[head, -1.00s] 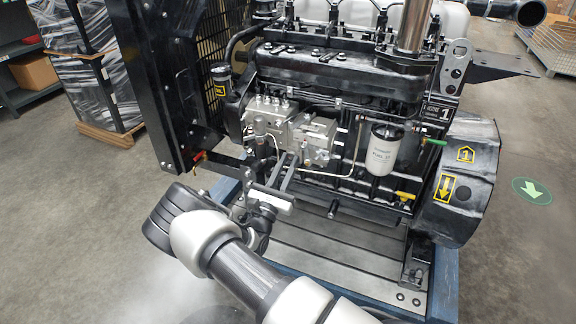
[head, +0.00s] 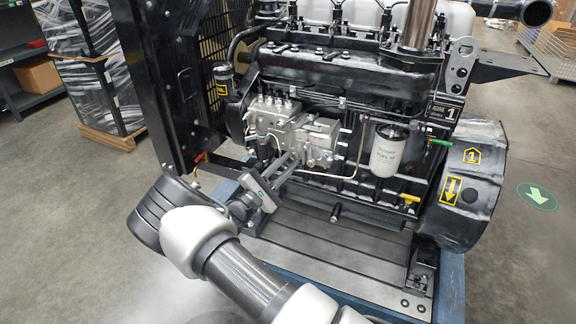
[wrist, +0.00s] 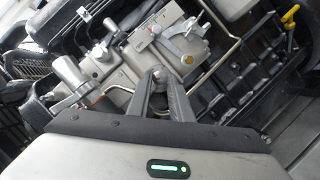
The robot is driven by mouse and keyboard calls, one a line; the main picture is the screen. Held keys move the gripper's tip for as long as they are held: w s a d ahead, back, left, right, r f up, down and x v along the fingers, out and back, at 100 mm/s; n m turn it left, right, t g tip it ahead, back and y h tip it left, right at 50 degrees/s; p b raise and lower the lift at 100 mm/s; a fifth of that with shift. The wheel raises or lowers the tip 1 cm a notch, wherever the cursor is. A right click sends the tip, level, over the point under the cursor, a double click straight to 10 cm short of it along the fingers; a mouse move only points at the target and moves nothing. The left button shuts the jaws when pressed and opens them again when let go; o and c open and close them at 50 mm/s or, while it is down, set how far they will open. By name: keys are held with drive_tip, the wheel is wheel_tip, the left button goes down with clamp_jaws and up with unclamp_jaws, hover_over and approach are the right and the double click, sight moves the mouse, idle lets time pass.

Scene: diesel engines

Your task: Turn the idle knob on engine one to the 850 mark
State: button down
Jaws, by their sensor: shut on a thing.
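In the wrist view, the two grey fingers of my gripper (wrist: 159,78) close on a small rounded silver part, the idle knob (wrist: 158,73), at the pump's lower edge. The fingers hide most of the knob. A small pale label (wrist: 142,46) shows on the pump above; its print is too small to read, and I cannot make out the 850 mark.
A silver lever (wrist: 190,30) and a bent fuel pipe (wrist: 225,25) are close to my fingers. A white fuel filter (head: 387,150) hangs to the right. A black radiator frame (head: 165,90) stands left, and a blue-edged base (head: 448,285) lies below.

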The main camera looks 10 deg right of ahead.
drive_tip(key=shift+m, duration=0.7)
drive_tip(key=c, duration=1.6)
unclamp_jaws()
drive_tip(key=shift+a, duration=0.15)
drive_tip(key=v, duration=0.8)
drive_tip(key=p+v, duration=0.1)
drive_tip(key=v, duration=0.8)
drive_tip(key=shift+a+r, duration=0.2)
drive_tip(key=shift+g, duration=0.4)
